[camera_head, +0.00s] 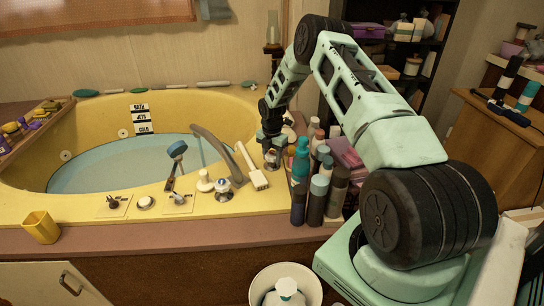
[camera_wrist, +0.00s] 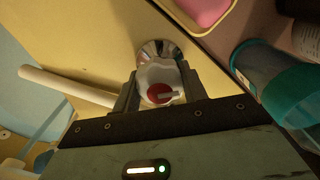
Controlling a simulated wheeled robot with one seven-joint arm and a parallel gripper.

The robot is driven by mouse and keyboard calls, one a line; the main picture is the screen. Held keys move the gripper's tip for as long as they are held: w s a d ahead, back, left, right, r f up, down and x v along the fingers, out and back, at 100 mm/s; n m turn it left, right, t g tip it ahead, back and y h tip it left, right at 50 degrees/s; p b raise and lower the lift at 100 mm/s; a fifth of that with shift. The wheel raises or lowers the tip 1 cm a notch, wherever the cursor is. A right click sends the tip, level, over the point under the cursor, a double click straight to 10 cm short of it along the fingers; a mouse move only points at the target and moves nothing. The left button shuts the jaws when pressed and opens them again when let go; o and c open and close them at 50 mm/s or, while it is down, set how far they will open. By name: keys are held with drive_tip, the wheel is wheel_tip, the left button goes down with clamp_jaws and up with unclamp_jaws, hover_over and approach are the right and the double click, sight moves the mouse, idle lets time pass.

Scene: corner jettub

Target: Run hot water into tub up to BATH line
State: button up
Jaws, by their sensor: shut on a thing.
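The yellow corner tub (camera_head: 185,103) holds pale blue water (camera_head: 105,172). A plate marked BATH, JETS and COLD (camera_head: 140,118) is on its far inner wall; the water's edge appears just below the plate. A grey curved spout (camera_head: 211,146) arches over the near right rim. My gripper (camera_head: 271,150) is at the tub's right corner, shut on a white tap knob with a red centre (camera_wrist: 160,93). The fingers are on either side of the knob, above its chrome base (camera_wrist: 158,48). Another tap (camera_head: 223,187) stands on the rim, left of my gripper.
Several bottles (camera_head: 318,198) crowd the ledge right of my gripper; a teal bottle (camera_wrist: 275,80) is close by. A white-handled brush (camera_head: 252,167) lies left of it. A yellow cup (camera_head: 41,227) stands at the front left. A dark shelf (camera_head: 385,65) is behind my arm.

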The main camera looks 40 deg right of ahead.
idle(0.3)
drive_tip(key=n+p, duration=0.1)
drive_tip(key=n, duration=0.2)
drive_tip(key=shift+r, duration=0.1)
drive_tip(key=shift+n, duration=1.2)
idle(6.1)
